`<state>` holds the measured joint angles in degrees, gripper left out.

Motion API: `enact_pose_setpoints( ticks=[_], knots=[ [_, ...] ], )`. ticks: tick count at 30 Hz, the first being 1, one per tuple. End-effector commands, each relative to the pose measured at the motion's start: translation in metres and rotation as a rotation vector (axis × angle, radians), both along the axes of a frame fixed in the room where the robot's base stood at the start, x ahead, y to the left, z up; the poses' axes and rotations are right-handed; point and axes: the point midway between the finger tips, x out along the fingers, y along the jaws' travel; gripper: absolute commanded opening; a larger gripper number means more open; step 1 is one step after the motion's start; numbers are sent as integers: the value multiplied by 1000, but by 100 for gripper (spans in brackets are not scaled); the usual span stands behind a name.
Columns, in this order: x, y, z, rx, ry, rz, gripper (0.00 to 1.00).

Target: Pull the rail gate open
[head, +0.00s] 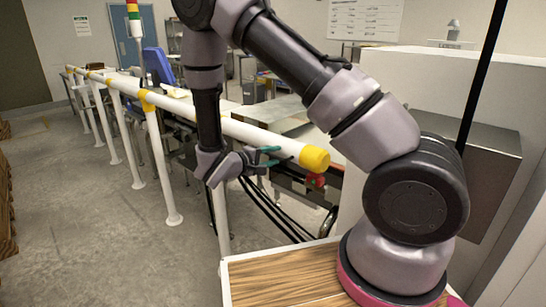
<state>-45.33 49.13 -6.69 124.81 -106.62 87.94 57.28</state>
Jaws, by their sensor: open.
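A white rail (255,135) with yellow bands runs from the far left to a yellow end cap (315,159) near me. It stands on white posts (162,155). I cannot tell which section of it is the gate, or where a hinge or latch is. My gripper (270,156) is open, with teal fingertips pointing right. It is just under the near end of the rail, left of the yellow cap. Nothing shows between its fingers. I cannot tell whether it touches the rail.
A red knob (315,181) shows just below the cap, with dark cables hanging beneath. Behind the rail are the belt machinery, a blue chair (158,66) and a signal light (134,20). A grey metal box (470,150) is at the right. Grey floor (90,235) is clear at left.

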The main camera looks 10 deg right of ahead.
Motion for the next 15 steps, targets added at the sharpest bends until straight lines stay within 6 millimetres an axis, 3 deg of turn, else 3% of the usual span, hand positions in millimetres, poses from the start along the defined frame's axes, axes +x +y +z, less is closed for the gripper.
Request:
enact_pose_setpoints(
  ticks=[5,9,15],
  knots=[
    [0,0,0,0,0,0,45],
    [0,0,0,0,0,0,0],
    [0,0,0,0,0,0,0]
  ],
)
